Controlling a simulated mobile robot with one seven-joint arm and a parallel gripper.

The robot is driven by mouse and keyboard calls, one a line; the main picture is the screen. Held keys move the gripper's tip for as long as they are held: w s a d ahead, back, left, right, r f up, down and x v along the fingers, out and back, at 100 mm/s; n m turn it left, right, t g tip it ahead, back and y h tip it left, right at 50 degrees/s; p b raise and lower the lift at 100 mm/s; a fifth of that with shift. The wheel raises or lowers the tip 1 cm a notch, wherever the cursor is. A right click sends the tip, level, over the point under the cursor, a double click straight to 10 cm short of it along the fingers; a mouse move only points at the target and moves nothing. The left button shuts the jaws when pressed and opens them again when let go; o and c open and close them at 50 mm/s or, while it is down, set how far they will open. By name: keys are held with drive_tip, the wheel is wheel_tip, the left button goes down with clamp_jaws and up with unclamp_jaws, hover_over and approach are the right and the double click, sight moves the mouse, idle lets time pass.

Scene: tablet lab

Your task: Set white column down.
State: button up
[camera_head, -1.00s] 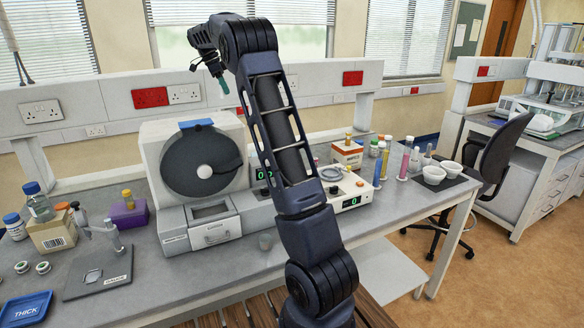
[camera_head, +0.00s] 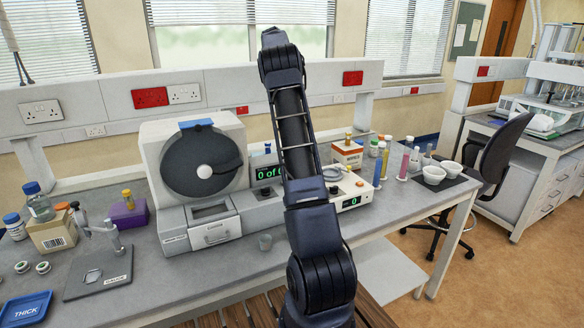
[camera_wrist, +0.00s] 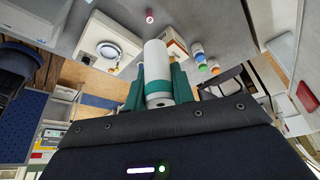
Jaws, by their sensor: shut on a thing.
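The white column (camera_wrist: 156,62) is a white cylinder held between the teal fingers of my gripper (camera_wrist: 157,88) in the wrist view. A teal band runs around its near end. The gripper is shut on it, and the column is up in the air over the bench, apart from the worktop. In the head view, the column and gripper are hidden behind my raised arm.
Blue, yellow and pink columns stand at the bench's right, including a pink one (camera_head: 404,163). White bowls (camera_head: 434,175) are beside them. A balance (camera_head: 347,192) and a drum machine (camera_head: 200,165) stand near the middle. Bare grey worktop (camera_head: 270,258) shows in front.

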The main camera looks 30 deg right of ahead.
drive_tip(key=f, duration=1.2)
drive_tip(key=d+f, duration=0.1)
drive_tip(key=f, duration=2.5)
drive_tip(key=shift+s+d+f, duration=0.1)
drive_tip(key=shift+d, duration=0.25)
drive_tip(key=shift+f, duration=0.15)
drive_tip(key=o, duration=1)
